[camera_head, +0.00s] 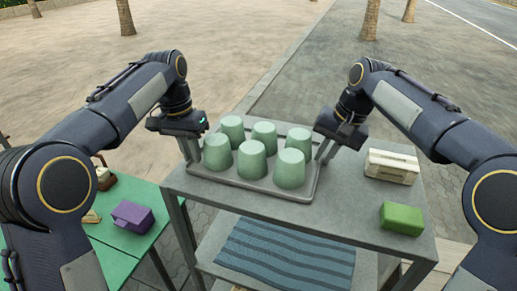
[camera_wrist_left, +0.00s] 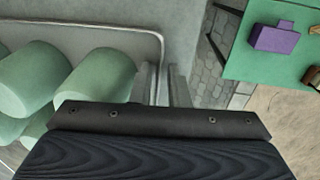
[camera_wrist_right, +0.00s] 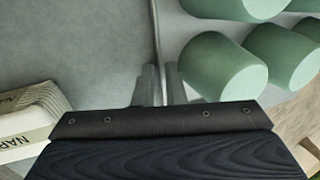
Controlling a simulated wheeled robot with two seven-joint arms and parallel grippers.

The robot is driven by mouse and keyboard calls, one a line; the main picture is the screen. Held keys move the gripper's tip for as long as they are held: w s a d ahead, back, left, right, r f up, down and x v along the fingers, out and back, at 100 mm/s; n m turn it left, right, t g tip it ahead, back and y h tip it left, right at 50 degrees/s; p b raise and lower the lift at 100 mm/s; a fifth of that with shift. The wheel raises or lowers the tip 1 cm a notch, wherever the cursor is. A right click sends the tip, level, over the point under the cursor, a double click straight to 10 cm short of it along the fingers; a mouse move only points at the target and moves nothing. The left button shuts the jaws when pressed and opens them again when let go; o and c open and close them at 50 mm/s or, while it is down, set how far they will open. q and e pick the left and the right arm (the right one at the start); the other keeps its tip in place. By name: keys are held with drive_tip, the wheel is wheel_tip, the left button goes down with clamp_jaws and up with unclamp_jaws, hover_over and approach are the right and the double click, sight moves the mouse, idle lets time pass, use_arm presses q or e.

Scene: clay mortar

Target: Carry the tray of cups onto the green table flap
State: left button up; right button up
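The grey tray (camera_head: 253,184) with a raised rim lies on a grey cart top and bears several pale green cups (camera_head: 250,160), upside down in two rows. My left gripper (camera_head: 190,149) is at the tray's left edge; its fingers (camera_wrist_left: 165,88) stand close together, on either side of the rim. My right gripper (camera_head: 326,150) is at the right edge, its fingers (camera_wrist_right: 160,88) likewise close on the rim. Both look shut on the tray, though the contact is partly hidden. The green table flap (camera_head: 118,232) is at the lower left, beside the cart.
A purple box (camera_head: 133,217) and small brown items (camera_head: 104,175) occupy the green surface. On the cart (camera_head: 350,217), a white labelled box (camera_head: 391,167) and a green block (camera_head: 401,218) sit right of the tray. A striped blue cloth (camera_head: 285,254) lies on the lower shelf. A gap separates cart and flap.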

use_arm(q)
clamp_jaws()
drive_tip(key=shift+a, duration=0.1)
idle(1.5)
